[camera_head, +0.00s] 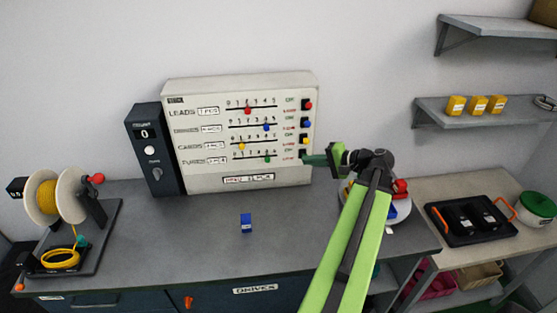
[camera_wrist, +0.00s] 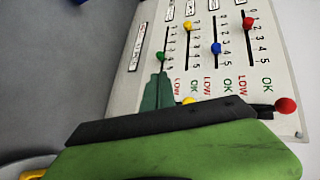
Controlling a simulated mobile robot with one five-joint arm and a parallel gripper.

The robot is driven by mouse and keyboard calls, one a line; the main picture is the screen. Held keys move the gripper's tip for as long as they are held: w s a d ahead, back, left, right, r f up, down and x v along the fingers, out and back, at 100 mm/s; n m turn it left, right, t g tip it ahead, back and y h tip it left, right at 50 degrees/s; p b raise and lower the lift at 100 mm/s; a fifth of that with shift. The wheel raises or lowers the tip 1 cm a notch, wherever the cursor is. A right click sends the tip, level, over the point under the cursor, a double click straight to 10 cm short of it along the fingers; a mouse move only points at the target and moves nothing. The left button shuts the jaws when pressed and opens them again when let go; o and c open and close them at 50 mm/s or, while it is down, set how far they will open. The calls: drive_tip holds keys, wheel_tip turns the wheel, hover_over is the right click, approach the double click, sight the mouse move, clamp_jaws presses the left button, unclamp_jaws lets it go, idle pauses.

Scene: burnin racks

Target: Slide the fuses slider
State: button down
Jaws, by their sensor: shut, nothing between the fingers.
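The white panel (camera_head: 185,92) stands upright at the back of the bench with four slider rows. The lowest row, labelled fuses, has a green slider knob (camera_head: 267,159) right of the middle of its track, near the 4. In the wrist view the green knob (camera_wrist: 162,57) sits near the 4 and 5 marks. My gripper (camera_head: 306,160) is shut and empty, at the panel's lower right, right of the green knob. In the wrist view my gripper's dark green fingertips (camera_wrist: 160,76) appear close below the knob; I cannot tell whether they touch it.
Red (camera_head: 248,111), blue (camera_head: 266,127) and yellow (camera_head: 241,146) knobs sit on the rows above. Coloured buttons line the panel's right side, partly behind my gripper.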

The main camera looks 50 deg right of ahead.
drive_tip(key=b, duration=0.5)
approach(267, 159)
drive_tip(key=w+f, duration=0.3)
drive_tip(key=w, duration=0.1)
drive_tip(key=shift+w+a, duration=0.25)
drive_tip(key=shift+w, duration=0.45)
